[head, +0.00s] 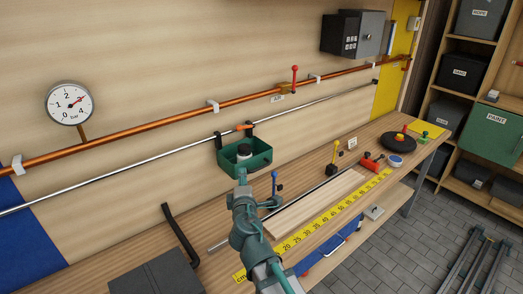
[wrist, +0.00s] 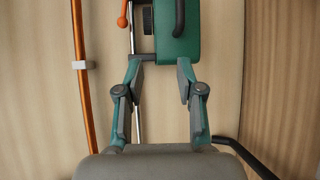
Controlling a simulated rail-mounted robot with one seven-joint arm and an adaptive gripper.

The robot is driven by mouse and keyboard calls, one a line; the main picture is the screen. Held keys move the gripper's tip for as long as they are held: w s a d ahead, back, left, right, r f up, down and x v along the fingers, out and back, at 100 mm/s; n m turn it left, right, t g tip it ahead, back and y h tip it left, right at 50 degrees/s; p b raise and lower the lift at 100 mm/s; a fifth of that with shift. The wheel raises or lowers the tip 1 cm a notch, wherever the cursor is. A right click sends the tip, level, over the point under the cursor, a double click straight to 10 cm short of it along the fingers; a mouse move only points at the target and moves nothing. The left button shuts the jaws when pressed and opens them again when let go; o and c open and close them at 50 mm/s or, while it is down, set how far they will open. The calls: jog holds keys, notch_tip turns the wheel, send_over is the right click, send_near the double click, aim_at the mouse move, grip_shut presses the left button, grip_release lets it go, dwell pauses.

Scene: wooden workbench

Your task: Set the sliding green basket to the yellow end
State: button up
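The green basket (head: 260,160) hangs by black hooks from the thin silver rail (head: 313,102), roughly mid-rail, with a dark round item (head: 244,151) inside. An orange-tipped lever (head: 243,127) sits at its top. The yellow end panel (head: 386,97) is at the far right and the blue end panel (head: 25,232) at the far left. My gripper (head: 241,174) is in front of the basket's lower left. In the wrist view my gripper (wrist: 159,65) is open with nothing held between its fingers; the basket (wrist: 178,40) lies just beyond the tips. Contact cannot be told.
A copper pipe (head: 235,101) with a red-handled valve runs above the rail. A gauge (head: 70,103) and grey box (head: 353,33) are on the wall. The bench holds a yellow ruler (head: 318,224), a board (head: 315,203), a black disc (head: 399,142) and a black bent handle (head: 180,235).

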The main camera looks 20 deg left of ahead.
aim_at(261, 168)
jog(key=w+f+h, duration=0.1)
jog(key=w, duration=0.3)
jog(key=w+f+m+h+p, duration=0.1)
jog(key=w, duration=0.3)
jog(key=w+f+h+p, duration=0.1)
jog(key=w, duration=0.3)
jog(key=shift+w+d+t+h, duration=0.1)
jog(key=shift+d+t+h, duration=0.3)
grip_shut()
